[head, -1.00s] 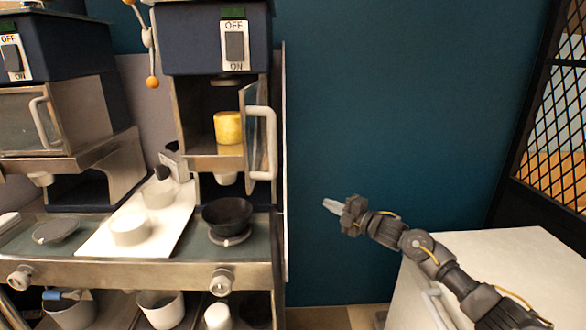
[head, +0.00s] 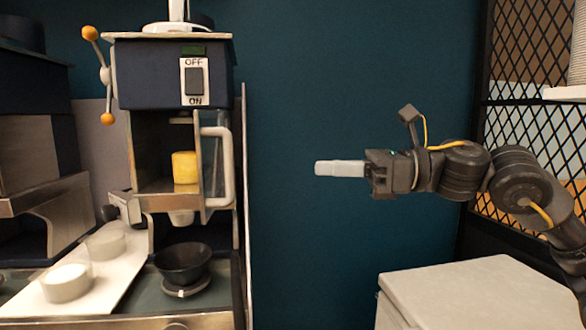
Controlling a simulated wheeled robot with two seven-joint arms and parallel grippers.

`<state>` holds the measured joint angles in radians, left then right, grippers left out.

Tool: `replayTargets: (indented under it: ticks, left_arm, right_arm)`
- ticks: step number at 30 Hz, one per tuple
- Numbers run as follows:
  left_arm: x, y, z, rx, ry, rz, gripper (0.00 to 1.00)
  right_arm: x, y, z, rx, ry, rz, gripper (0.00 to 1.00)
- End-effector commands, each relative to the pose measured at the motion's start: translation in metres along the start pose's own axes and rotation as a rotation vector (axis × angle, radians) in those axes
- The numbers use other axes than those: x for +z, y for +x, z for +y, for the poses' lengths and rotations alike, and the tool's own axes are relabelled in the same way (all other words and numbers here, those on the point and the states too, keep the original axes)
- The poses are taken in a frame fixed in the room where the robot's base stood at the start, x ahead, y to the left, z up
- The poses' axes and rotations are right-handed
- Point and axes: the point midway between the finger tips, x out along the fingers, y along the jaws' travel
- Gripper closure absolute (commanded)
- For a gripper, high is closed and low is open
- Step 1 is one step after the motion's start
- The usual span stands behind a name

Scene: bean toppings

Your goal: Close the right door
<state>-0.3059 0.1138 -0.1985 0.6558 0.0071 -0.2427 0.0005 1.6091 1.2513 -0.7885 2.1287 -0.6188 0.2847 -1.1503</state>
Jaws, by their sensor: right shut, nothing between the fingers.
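The right door (head: 213,160) is a glass panel with a white handle (head: 226,166) on the right machine (head: 165,75). It stands open, swung out toward me on the right side of the compartment. A yellow cylinder (head: 184,168) sits inside the compartment. My right gripper (head: 320,168) is shut and empty. It points left at about the height of the door handle, to the right of the door and apart from it. My left gripper is not in view.
A black bowl (head: 183,262) stands below the compartment. A white tray (head: 112,275) holds white cups at its left. A white cabinet (head: 480,290) stands at the lower right, before a black mesh partition (head: 530,110). The space between gripper and door is clear.

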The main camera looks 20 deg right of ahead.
Motion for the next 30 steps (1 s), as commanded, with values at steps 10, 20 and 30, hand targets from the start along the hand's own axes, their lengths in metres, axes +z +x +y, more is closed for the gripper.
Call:
replayTargets:
  ticks: [10,20,30]
  left_arm:
    - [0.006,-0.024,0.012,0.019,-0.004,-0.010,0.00]
    - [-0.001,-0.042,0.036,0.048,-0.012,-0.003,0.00]
    - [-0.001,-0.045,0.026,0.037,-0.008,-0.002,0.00]
  right_arm:
    - [0.005,0.067,0.001,0.004,0.002,0.000,1.00]
    - [0.004,0.118,0.000,0.000,0.003,-0.001,1.00]
    - [0.001,0.131,0.000,-0.001,0.003,-0.002,1.00]
